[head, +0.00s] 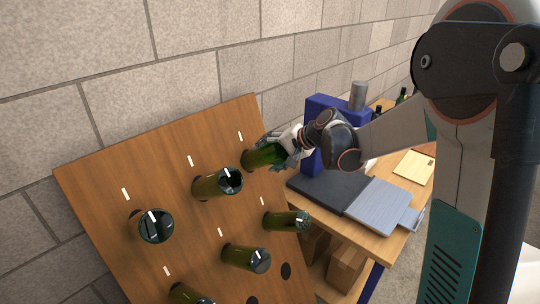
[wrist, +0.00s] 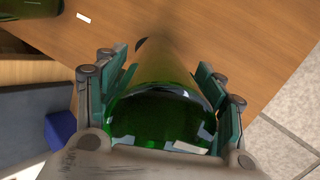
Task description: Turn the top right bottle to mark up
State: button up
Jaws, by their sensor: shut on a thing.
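The top right bottle (head: 262,157) is green and sits neck-in in the slanted wooden rack (head: 95,185), below a white line on the board. My gripper (head: 290,147) is shut around its base end. In the wrist view the bottle (wrist: 160,105) lies between both finger pads of my gripper (wrist: 168,95). A white mark (wrist: 192,147) shows on the bottle's base at the lower right of it, partly cut off by my gripper's body. In the head view my gripper hides the base.
Several other green bottles stick out of the rack, the nearest being the top middle one (head: 218,183) and one below (head: 287,221). A table (head: 375,243) with a blue bin (head: 313,165) and a dark mat (head: 328,193) stands right. A block wall (head: 180,40) is behind.

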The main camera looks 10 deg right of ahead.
dwell(0.4)
jog(key=o, duration=1)
jog(key=v, duration=1.2)
